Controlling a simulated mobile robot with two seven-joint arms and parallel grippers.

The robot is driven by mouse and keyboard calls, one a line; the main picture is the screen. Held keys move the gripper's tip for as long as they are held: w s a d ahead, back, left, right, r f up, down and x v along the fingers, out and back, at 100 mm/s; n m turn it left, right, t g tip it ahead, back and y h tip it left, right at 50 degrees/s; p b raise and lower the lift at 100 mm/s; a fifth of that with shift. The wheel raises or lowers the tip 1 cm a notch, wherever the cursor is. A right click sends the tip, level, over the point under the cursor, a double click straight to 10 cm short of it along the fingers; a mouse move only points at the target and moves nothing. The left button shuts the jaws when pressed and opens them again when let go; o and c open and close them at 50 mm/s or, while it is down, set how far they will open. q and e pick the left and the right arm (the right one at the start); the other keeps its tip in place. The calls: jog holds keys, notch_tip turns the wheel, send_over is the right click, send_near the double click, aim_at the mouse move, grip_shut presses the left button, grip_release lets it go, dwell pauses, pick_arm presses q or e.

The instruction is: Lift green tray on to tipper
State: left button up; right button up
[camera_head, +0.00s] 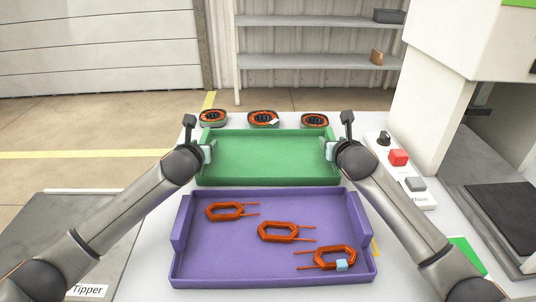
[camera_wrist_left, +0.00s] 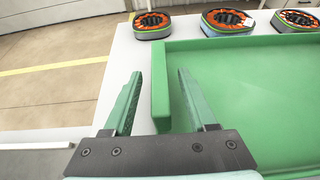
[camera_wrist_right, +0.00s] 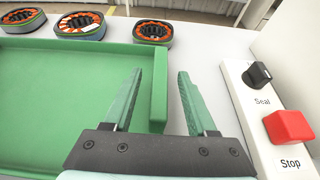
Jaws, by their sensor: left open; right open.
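The empty green tray (camera_head: 265,160) lies on the white table behind the purple tray. My left gripper (camera_head: 208,149) is at its left end, open. In the left wrist view the fingers (camera_wrist_left: 160,95) stand either side of the tray's left wall (camera_wrist_left: 160,90). My right gripper (camera_head: 330,148) is at the right end, open. In the right wrist view its fingers (camera_wrist_right: 160,95) stand either side of the right wall (camera_wrist_right: 159,90). The tipper (camera_head: 60,235) is a grey platform at the lower left, partly hidden by my left arm.
The purple tray (camera_head: 270,192) in front holds three orange wire coils (camera_head: 278,232); the nearest carries a pale blue block (camera_head: 341,265). Three round black-and-orange parts (camera_head: 263,118) stand behind the green tray. A control panel with a red button (camera_head: 398,157) is on the right.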

pick_arm(q)
jog(key=shift+w+f, duration=0.25)
jog(key=shift+w, duration=0.35)
pick_arm(e)
jog(key=shift+w+f, duration=0.25)
jog(key=shift+w, duration=0.35)
pick_arm(q)
jog(key=shift+c, duration=0.4)
pick_arm(e)
jog(key=shift+c, duration=0.4)
pick_arm(q)
grip_shut()
pick_arm(e)
grip_shut()
jog(key=shift+r, duration=0.1)
